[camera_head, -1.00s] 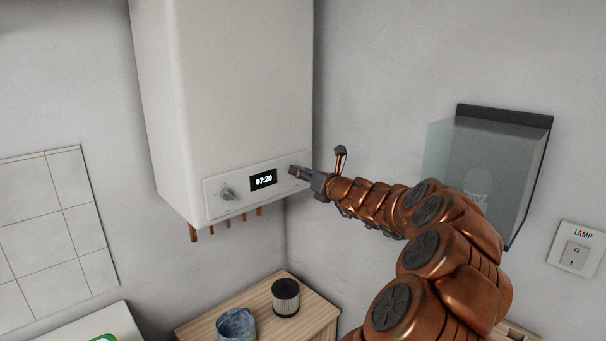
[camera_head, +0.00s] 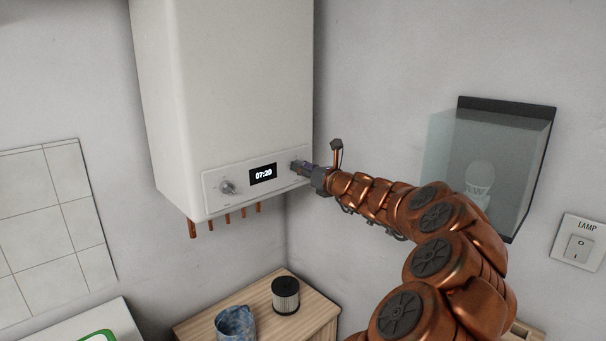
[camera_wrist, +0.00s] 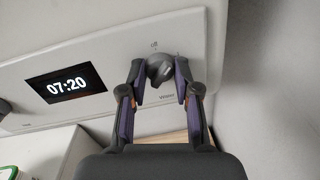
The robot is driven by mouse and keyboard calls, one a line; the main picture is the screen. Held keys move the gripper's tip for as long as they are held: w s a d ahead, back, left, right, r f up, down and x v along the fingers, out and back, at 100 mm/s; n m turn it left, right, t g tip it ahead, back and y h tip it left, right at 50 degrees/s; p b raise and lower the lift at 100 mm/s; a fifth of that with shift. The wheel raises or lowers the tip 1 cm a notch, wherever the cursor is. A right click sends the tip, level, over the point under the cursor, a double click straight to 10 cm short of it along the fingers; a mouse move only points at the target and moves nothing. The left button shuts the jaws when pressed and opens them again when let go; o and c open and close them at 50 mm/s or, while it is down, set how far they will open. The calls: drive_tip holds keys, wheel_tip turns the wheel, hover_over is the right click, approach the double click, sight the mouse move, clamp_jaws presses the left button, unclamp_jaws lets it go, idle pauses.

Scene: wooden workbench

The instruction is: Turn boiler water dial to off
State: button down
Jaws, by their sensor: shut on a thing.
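The white boiler (camera_head: 225,90) hangs on the wall with a control panel along its lower front. The water dial (camera_wrist: 159,68) is a grey knob at the panel's right end, with a small "off" mark above it in the wrist view. My gripper (camera_wrist: 161,88) is shut on this dial, one finger on each side. The display (camera_head: 263,174) between the knobs reads 07:20. A second dial (camera_head: 227,187) is at the panel's left end.
Copper pipes (camera_head: 193,228) stick out below the boiler. A wooden cabinet (camera_head: 262,318) below carries a blue patterned cup (camera_head: 236,323) and a dark ribbed cylinder (camera_head: 286,295). A glass-covered box (camera_head: 490,165) and a lamp switch (camera_head: 577,247) are on the right wall.

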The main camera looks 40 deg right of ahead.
drive_tip(key=n+b, duration=0.3)
drive_tip(key=n, duration=0.1)
drive_tip(key=n+b, duration=0.4)
drive_tip(key=shift+f+n+t+y, duration=0.2)
drive_tip(key=shift+n+t+y, duration=0.1)
drive_tip(key=shift+n, duration=0.1)
drive_tip(key=shift+r+b, duration=0.1)
drive_tip(key=shift+b, duration=0.2)
drive_tip(key=c, duration=0.8)
unclamp_jaws()
drive_tip(key=s, duration=0.8)
drive_tip(key=s+a+f, duration=0.1)
drive_tip(key=s, duration=0.3)
